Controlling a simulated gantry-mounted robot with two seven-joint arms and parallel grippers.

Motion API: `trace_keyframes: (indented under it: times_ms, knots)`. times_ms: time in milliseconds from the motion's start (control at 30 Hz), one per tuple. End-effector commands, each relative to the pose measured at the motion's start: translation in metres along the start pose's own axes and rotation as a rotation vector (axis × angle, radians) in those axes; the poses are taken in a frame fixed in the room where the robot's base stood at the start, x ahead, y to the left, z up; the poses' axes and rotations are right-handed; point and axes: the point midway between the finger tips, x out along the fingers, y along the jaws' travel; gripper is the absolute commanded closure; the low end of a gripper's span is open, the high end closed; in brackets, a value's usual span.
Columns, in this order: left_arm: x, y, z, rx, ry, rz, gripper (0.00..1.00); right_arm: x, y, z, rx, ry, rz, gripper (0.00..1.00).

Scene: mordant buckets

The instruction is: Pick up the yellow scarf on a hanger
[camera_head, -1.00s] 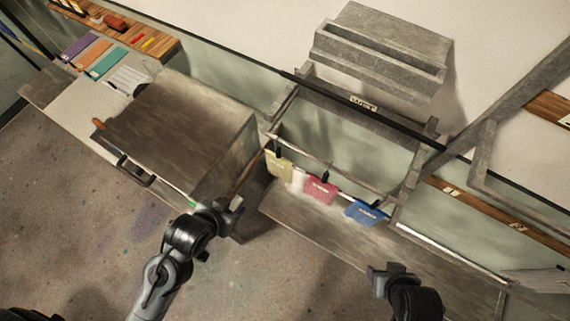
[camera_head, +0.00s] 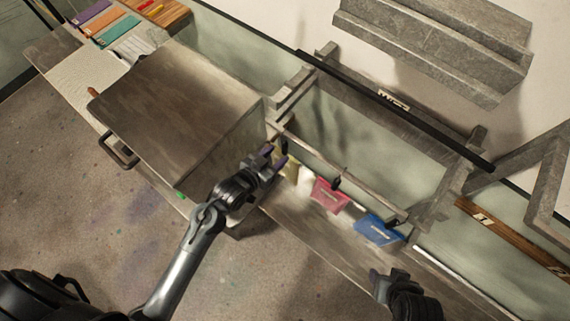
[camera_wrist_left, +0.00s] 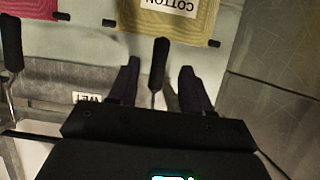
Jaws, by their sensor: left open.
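The yellow scarf (camera_head: 291,171) hangs from the rail at its left end, partly hidden by my left gripper (camera_head: 274,157) in the head view. In the left wrist view the yellow scarf (camera_wrist_left: 175,18) has a white "COTTON" label, and its dark hanger (camera_wrist_left: 158,62) extends from it. My left gripper (camera_wrist_left: 160,72) is open there, one finger on each side of the hanger's dark part, with gaps visible; depth is hard to judge. My right gripper (camera_head: 383,280) is at the lower right, away from the scarf; its jaw state is unclear.
A pink cloth (camera_head: 329,195) and a blue cloth (camera_head: 379,229) hang along the same rail (camera_head: 340,170). A large brown box (camera_head: 180,100) stands left of my left gripper. A grey frame (camera_head: 295,90) surrounds the rail, with a grey trough (camera_head: 430,45) above.

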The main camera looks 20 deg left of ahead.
Motion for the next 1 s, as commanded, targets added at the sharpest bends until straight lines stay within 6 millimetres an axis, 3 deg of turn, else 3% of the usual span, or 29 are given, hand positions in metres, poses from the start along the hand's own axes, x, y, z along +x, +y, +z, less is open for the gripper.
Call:
trace_keyframes:
  times_ms: [367, 700, 1000]
  knots:
    - [0.026, 0.001, -0.003, -0.001, 0.000, 0.001, 0.51, -0.005, 0.000, -0.003, 0.000, 0.003, 0.000, 0.47]
    - [0.065, 0.001, -0.003, -0.001, -0.001, 0.000, 0.51, -0.010, 0.001, -0.005, 0.000, 0.004, 0.001, 0.47]
    - [0.068, 0.001, -0.002, 0.001, -0.001, 0.000, 0.51, -0.010, 0.001, -0.005, 0.000, 0.004, 0.001, 0.47]
